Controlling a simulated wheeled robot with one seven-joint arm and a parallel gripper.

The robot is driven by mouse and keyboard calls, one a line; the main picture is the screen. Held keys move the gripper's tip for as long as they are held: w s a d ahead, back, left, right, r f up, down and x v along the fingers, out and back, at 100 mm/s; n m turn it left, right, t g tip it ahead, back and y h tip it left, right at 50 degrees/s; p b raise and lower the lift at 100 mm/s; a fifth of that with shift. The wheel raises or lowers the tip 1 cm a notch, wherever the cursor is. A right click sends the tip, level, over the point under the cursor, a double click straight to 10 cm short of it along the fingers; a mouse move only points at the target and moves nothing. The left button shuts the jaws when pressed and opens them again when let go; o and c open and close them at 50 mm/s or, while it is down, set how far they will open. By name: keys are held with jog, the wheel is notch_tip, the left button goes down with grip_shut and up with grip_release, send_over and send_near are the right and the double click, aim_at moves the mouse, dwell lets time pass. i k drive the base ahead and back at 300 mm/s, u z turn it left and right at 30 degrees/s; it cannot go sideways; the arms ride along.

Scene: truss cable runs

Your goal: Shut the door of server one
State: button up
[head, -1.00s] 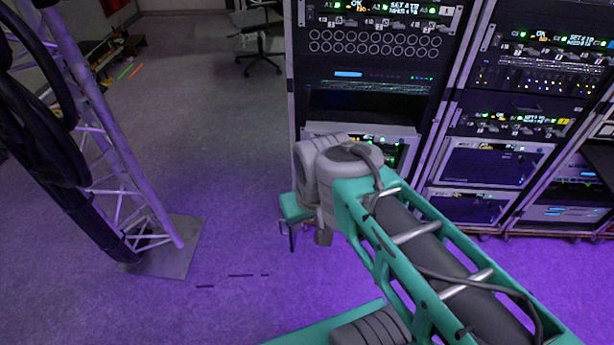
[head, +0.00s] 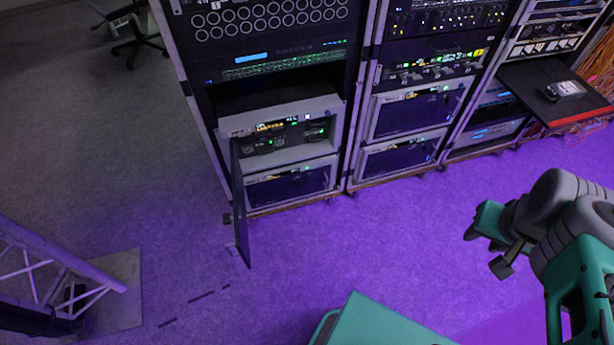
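A server with a light grey frame (head: 326,106) sits low in the left rack, and its front bay with small lit displays is exposed. Its dark thin door (head: 241,210) stands open at the left side, swung out towards me and seen nearly edge-on. The server's label is too small to read, so I cannot tell its number. My gripper (head: 487,250) is at the right of the head view, over bare floor and well apart from the door. It appears to hold nothing. Its fingers are small and seen at an angle, so their opening is unclear.
Below the open server is another with its front closed (head: 290,188). The middle rack holds two more closed servers (head: 415,112). A shelf (head: 530,88) juts out at the right. A truss foot (head: 110,290) stands at lower left. Purple floor (head: 370,235) before the racks is clear.

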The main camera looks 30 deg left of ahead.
aim_at(242, 244)
jog(key=z, duration=0.5)
jog(key=k, duration=1.7)
jog(key=u, duration=1.8)
jog(key=i, duration=0.75)
jog(key=u, duration=1.75)
